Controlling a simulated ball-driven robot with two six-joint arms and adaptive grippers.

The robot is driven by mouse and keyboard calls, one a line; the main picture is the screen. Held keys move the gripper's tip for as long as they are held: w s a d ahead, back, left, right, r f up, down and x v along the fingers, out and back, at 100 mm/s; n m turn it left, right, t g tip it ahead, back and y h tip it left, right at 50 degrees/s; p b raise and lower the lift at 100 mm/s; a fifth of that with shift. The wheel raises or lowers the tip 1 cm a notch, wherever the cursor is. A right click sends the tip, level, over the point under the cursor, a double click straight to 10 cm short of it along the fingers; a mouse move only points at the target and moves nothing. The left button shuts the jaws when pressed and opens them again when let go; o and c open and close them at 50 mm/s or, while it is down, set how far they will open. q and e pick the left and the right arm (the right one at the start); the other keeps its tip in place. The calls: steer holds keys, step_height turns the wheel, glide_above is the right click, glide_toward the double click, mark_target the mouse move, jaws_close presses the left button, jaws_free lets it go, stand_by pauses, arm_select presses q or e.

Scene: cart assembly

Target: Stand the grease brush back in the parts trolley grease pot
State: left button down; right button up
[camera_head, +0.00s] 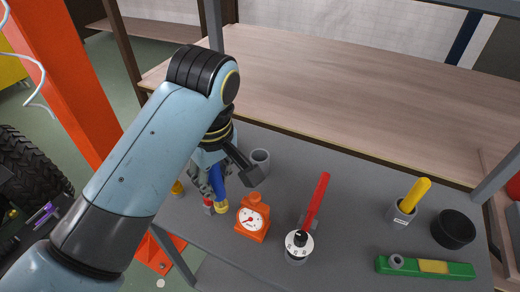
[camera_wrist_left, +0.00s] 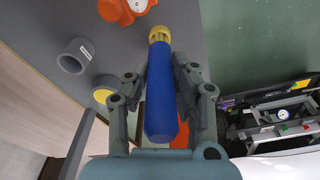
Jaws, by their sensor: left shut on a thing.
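My left gripper (camera_head: 221,180) is shut on a blue-handled tool (camera_head: 217,186), which looks like the grease brush. Its yellow end points down and a little toward the camera, near the trolley's left edge. In the left wrist view the blue handle (camera_wrist_left: 161,95) lies between the fingers (camera_wrist_left: 161,84), with the yellow end farthest away. I cannot tell whether that end touches the top. A grey round pot (camera_head: 260,160) stands upright behind and right of the gripper. It also shows in the left wrist view (camera_wrist_left: 75,56), with a pale label and nothing visible sticking out.
On the grey trolley top (camera_head: 340,248) stand an orange dial gauge (camera_head: 253,219), a red-handled tool (camera_head: 317,200), a grey holder with a yellow handle (camera_head: 403,211), a black bowl (camera_head: 453,229) and a green level (camera_head: 430,267). An orange post (camera_head: 75,85) rises left.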

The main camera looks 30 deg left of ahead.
arm_select(q)
steer(key=w+a, duration=0.1)
steer(key=w, duration=1.7)
step_height(320, 180, down, 7)
steer(key=shift+r, duration=0.2)
arm_select(e)
steer(key=shift+w+f, duration=0.1)
steer(key=shift+w, duration=0.15)
arm_select(q)
steer(key=shift+f, duration=0.15)
steer(key=c, duration=1.1)
jaws_free()
arm_select(e)
steer(key=shift+w, duration=0.1)
